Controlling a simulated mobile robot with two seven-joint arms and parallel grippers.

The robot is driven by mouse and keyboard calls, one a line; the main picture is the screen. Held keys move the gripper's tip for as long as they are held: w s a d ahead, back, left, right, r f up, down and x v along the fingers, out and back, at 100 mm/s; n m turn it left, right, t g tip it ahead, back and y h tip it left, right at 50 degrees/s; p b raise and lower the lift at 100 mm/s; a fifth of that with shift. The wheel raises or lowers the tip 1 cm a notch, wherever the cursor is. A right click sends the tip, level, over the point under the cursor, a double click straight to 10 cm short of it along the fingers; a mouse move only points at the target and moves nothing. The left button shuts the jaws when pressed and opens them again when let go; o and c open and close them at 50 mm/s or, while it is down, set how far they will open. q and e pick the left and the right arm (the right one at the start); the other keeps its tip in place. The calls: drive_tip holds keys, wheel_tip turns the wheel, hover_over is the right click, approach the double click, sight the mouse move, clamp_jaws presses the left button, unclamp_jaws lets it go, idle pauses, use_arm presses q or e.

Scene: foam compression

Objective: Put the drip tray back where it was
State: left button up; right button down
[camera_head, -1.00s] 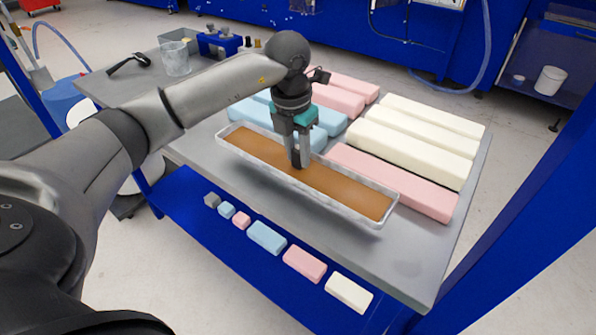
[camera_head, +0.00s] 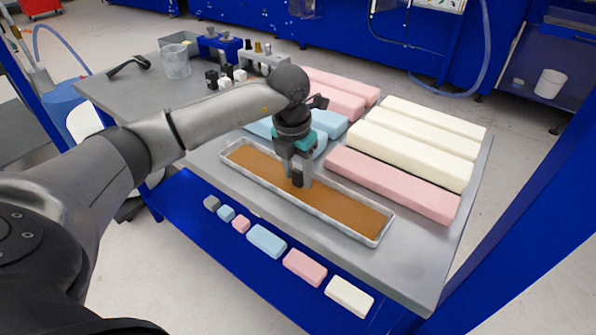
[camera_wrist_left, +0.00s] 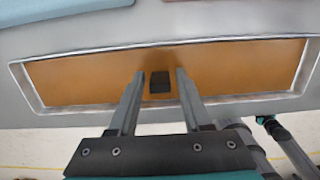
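The drip tray (camera_head: 376,241) is a long, shallow tray with a pale grey rim and a brown-orange inside. It appears to lie flat on the grey table, in front of the foam blocks. It also spans the left wrist view (camera_wrist_left: 80,105). A small black block (camera_wrist_left: 160,82) shows at its middle. My left gripper (camera_head: 299,183) is over the tray's middle, pointing down. In the left wrist view its fingers (camera_wrist_left: 160,88) stand either side of the black block, with a visible gap at each side. My right gripper's fingers are not seen.
Pink (camera_head: 395,184), cream (camera_head: 410,153) and blue (camera_head: 325,121) foam blocks lie close behind the tray. Small foam samples (camera_head: 305,266) line the blue lower ledge in front. A clear beaker (camera_head: 175,62) and a fixture (camera_head: 262,62) stand at the back left. Bare table lies left of the tray.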

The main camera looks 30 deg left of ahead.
sight(294, 189)
use_arm(q)
drive_tip(key=shift+o, duration=0.6)
drive_tip(key=shift+r, duration=0.25)
wheel_tip(294, 189, up, 12)
drive_tip(key=s+p, duration=0.1)
drive_tip(key=shift+s+f+p, duration=0.15)
drive_tip(key=shift+s+p, duration=0.05)
drive_tip(key=shift+p, duration=0.2)
idle(0.7)
